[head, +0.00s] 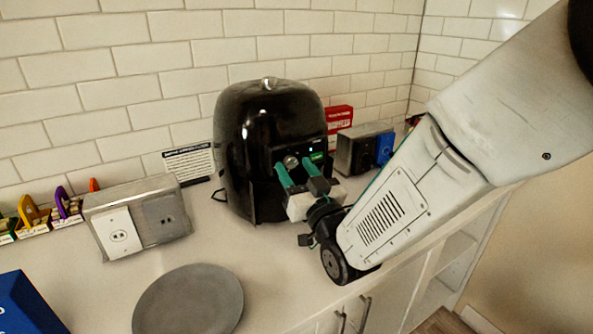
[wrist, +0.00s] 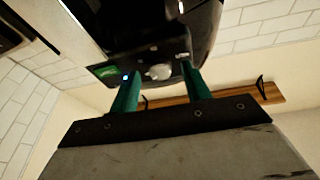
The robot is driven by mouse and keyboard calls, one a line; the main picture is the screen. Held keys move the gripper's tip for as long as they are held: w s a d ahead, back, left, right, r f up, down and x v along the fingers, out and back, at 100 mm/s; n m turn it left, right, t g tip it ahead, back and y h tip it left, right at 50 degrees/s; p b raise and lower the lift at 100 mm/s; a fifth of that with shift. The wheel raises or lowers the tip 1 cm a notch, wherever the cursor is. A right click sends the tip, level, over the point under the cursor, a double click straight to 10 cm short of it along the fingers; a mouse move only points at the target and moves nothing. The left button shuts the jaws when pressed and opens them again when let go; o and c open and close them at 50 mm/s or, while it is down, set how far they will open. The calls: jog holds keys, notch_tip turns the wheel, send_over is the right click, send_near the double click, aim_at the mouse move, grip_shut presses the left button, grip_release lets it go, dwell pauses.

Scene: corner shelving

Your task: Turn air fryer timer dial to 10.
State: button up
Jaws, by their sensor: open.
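The black air fryer (head: 258,120) stands on the counter against the tiled wall. In the head view its silver dial (head: 291,162) is on the front panel, next to a small green display (head: 316,157). In the wrist view the dial (wrist: 158,72) shows as a light round knob, with the green display and a lit dot to its left. My gripper (head: 296,170) has green fingers and is open at the fryer's front. In the wrist view the fingers (wrist: 160,75) are on either side of the dial, apart from it in the picture. Dial markings are too small to read.
A metal outlet box (head: 170,215) stands left of the fryer and another metal box (head: 360,146) stands right of it. A grey round plate (head: 190,303) lies in front. A blue box (head: 28,303) is at the lower left.

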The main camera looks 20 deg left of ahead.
jog(key=v, duration=0.7)
jog(key=shift+s+d, duration=0.25)
jog(key=w+d+r+m+g+h, duration=0.15)
jog(key=d+h, duration=0.35)
jog(key=d, duration=0.6)
jog(key=w+d+m+g+h, duration=0.3)
jog(key=d+h, duration=0.3)
jog(key=d, duration=0.5)
jog(key=s+d+m+g+h, duration=0.2)
jog(key=s+d+g, duration=0.2)
jog(key=s+d, duration=0.4)
jog(key=s+d+r+m+g+h, duration=0.1)
jog(key=s+d+g, duration=0.4)
jog(key=s, duration=1.2)
jog(key=d+h, duration=0.1)
jog(key=d, duration=0.3)
jog(key=shift+s+d+m, duration=0.2)
jog(key=shift+s+m, duration=0.1)
jog(key=shift+m, duration=0.05)
